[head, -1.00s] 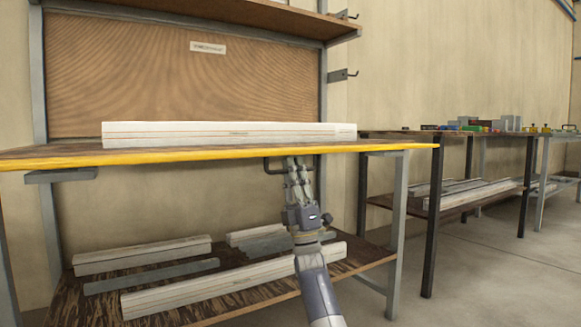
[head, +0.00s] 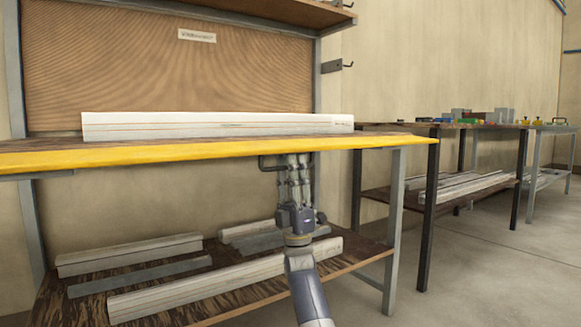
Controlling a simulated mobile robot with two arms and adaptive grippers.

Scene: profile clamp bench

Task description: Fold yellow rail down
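The yellow rail (head: 180,154) runs along the front edge of the wooden workbench and shows as a broad, slanting yellow band. A dark handle (head: 263,163) hangs just under it, right of the middle. My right gripper (head: 298,162) points up from below, beside the handle and under the rail. Its fingertips are partly hidden by the rail, so I cannot tell whether they grip the handle. My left gripper is not in view.
A long white profile (head: 215,125) lies on the bench top. Several profiles lie on the lower shelf (head: 355,258) around my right arm. A second bench (head: 430,130) with small coloured parts stands to the right. The floor (head: 490,260) at right is clear.

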